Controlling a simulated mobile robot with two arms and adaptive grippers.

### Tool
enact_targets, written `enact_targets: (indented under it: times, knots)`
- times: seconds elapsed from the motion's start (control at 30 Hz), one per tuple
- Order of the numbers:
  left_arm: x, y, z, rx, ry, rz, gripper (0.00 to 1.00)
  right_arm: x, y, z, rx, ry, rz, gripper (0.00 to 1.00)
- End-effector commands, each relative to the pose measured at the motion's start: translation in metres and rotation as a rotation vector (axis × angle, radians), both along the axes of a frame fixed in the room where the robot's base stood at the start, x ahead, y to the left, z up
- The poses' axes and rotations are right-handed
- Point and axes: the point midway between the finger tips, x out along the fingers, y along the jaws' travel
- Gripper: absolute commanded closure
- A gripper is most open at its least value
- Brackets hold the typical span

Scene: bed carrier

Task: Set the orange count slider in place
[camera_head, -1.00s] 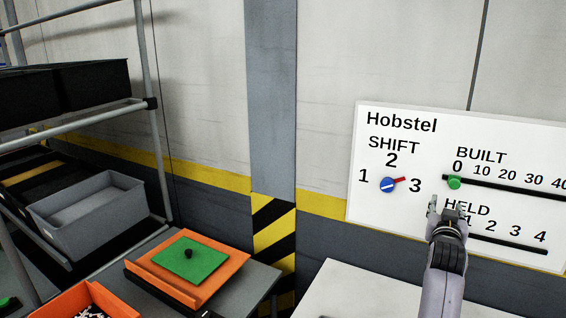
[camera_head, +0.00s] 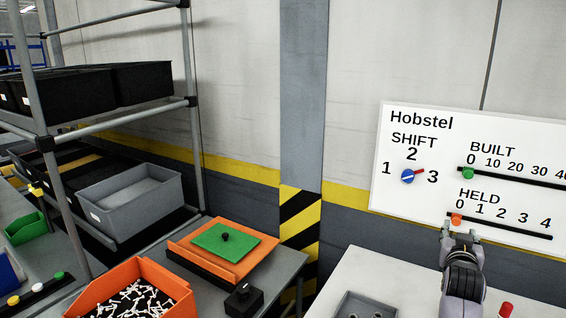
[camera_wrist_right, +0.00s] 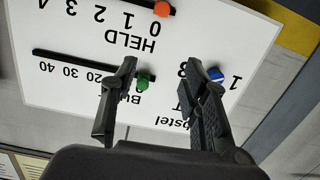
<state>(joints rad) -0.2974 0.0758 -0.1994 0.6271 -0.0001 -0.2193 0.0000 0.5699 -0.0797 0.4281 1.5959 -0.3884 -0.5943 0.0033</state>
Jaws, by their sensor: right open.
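The orange slider knob (camera_head: 456,219) sits at the left end of the HELD track (camera_head: 505,230), at the 0 mark, on the white Hobstel board (camera_head: 400,200). In the right wrist view the orange knob (camera_wrist_right: 163,9) is near the top edge, beyond the fingertips. My right gripper (camera_head: 447,233) is just below the orange knob in the head view, open and empty. In the right wrist view its two fingers (camera_wrist_right: 160,65) are spread, with the green knob (camera_wrist_right: 143,82) seen between them. My left gripper is not in view.
The green BUILT knob (camera_head: 468,173) is at 0. A white table (camera_head: 385,268) lies below the board. An orange bin (camera_head: 130,285) and a rack with bins stand at left.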

Motion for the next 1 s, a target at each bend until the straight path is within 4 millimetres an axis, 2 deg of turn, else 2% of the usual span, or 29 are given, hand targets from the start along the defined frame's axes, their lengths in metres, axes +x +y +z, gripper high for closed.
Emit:
enact_targets:
  times: [0.17, 0.37, 0.47, 0.57, 0.6, 0.7, 0.8, 1.0]
  knots:
    - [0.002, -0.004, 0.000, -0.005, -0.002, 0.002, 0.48, -0.025, 0.012, -0.038, 0.001, 0.098, 0.026, 0.58]
    - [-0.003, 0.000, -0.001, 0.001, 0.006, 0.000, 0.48, -0.071, 0.040, -0.097, 0.016, 0.259, 0.083, 0.58]
    - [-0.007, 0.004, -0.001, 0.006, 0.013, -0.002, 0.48, -0.109, 0.065, -0.136, 0.031, 0.380, 0.133, 0.58]
    - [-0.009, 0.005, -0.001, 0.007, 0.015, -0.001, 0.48, -0.162, 0.099, -0.178, 0.055, 0.528, 0.206, 0.58]
    - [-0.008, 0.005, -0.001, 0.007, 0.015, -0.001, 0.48, -0.184, 0.113, -0.193, 0.066, 0.590, 0.236, 0.58]
    - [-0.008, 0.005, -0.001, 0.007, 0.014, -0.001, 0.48, -0.240, 0.147, -0.223, 0.097, 0.730, 0.312, 0.58]
    - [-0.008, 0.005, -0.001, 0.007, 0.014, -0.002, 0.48, -0.285, 0.171, -0.240, 0.125, 0.839, 0.370, 0.58]
    - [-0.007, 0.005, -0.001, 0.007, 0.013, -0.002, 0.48, -0.353, 0.205, -0.257, 0.167, 0.992, 0.457, 0.58]
